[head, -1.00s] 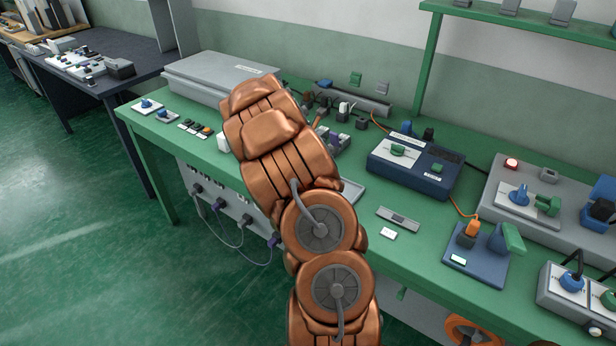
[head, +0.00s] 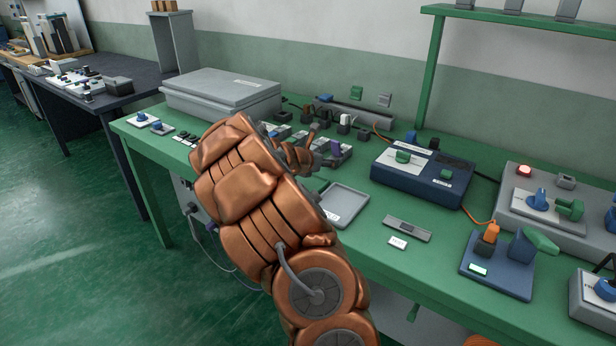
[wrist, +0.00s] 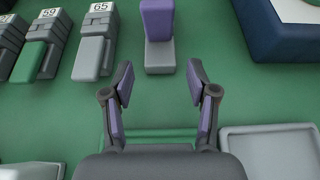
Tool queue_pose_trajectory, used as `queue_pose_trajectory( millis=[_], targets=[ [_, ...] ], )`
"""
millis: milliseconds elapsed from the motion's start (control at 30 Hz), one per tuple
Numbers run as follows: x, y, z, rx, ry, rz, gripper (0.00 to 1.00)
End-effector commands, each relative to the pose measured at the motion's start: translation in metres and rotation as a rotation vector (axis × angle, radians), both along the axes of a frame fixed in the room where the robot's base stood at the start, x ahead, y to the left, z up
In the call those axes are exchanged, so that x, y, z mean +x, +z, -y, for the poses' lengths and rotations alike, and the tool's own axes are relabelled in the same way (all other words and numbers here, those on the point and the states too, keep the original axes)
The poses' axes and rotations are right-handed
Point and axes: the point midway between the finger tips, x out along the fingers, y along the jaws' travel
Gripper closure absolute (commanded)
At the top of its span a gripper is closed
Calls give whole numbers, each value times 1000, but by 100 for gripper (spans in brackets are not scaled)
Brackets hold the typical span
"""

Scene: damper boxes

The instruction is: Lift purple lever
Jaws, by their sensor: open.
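The purple lever (wrist: 158,20) stands at the top middle of the wrist view, on a grey base (wrist: 160,60). Its far end is cut off by the frame edge. My gripper (wrist: 160,84) is open and empty. Its two dark fingers with purple pads are spread to the left and right, with the lever beyond the tips and roughly centred between them. A gap of green bench shows between fingertips and lever base. In the head view my copper arm reaches over the bench and partly hides the area around the gripper.
Grey boxes labelled 59 and 65 (wrist: 92,57) stand left of the lever; one has a green lever (wrist: 37,62). A dark blue box (wrist: 290,32) is to the right. A grey tray (head: 346,205) lies nearer on the green bench, beside a blue device (head: 420,178).

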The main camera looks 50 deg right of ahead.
Motion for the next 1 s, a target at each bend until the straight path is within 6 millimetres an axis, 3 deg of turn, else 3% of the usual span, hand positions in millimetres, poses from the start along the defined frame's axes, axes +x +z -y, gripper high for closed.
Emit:
queue_pose_trajectory(
  millis=[233, 300, 733, 1000],
  targets=[
    [0, -9, -1, -54, 0, 1, 42],
    [1, 2, -12, -54, 3, 1, 42],
    [-2, 27, -75, -51, 4, 1, 42],
    [-22, 66, -93, -36, -111, 149, 42]
  ],
)
